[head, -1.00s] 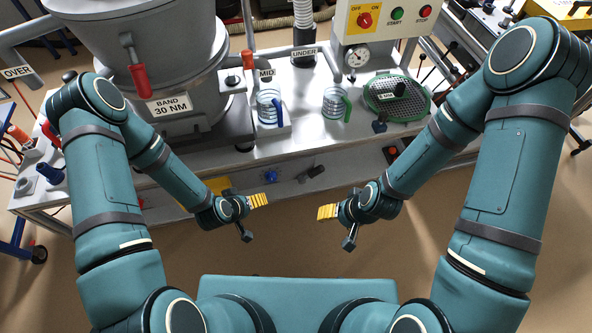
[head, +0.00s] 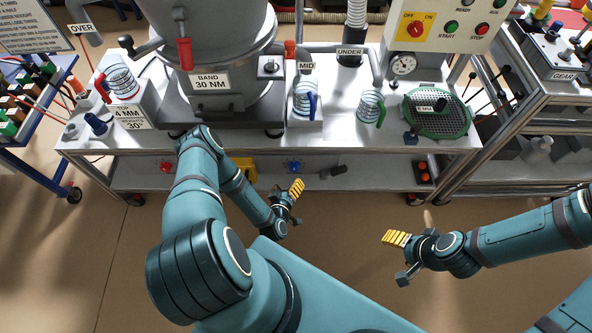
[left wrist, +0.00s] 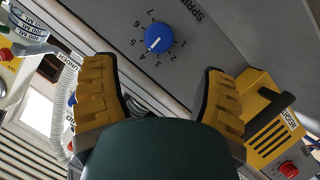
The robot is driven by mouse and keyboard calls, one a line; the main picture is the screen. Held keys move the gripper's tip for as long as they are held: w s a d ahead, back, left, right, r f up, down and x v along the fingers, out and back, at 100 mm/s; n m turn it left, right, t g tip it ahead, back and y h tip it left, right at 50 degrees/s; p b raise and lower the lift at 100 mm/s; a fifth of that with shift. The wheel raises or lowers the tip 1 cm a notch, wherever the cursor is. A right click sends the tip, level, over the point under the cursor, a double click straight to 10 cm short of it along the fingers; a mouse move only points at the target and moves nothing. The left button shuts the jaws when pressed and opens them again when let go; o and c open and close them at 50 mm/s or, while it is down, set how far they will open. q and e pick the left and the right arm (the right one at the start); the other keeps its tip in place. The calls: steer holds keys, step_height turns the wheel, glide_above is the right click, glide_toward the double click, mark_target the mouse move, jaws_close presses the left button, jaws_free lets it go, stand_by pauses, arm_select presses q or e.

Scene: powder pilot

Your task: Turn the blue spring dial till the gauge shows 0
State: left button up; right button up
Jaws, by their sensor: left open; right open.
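The blue spring dial (left wrist: 158,39) is on a grey panel in the left wrist view, with numbers around it and "SPRING" printed beside it. Its white mark points down-left, near 4 to 5. It also shows as a small blue knob (head: 293,167) on the lower shelf front in the head view. The round gauge (head: 403,65) is below the control box; its reading is too small to tell. My left gripper (head: 296,190) is open and empty just below the dial. Its fingers (left wrist: 158,95) are apart, with the dial beyond them. My right gripper (head: 397,238) is open and empty over the floor.
Glass jugs stand at OVER (head: 121,82), MID (head: 304,98) and beside the UNDER spout (head: 371,106). A green-rimmed sieve (head: 437,113) lies at the bench's right. A yellow block (head: 243,168) and a dark handle (head: 334,172) flank the dial. Floor before the bench is clear.

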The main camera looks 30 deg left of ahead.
mark_target(294, 170)
arm_select(q)
steer(key=b+x, duration=0.2)
steer(key=x, duration=0.7)
steer(key=shift+w+f, duration=0.1)
steer(key=shift+w, duration=0.15)
steer(key=c, duration=1.2)
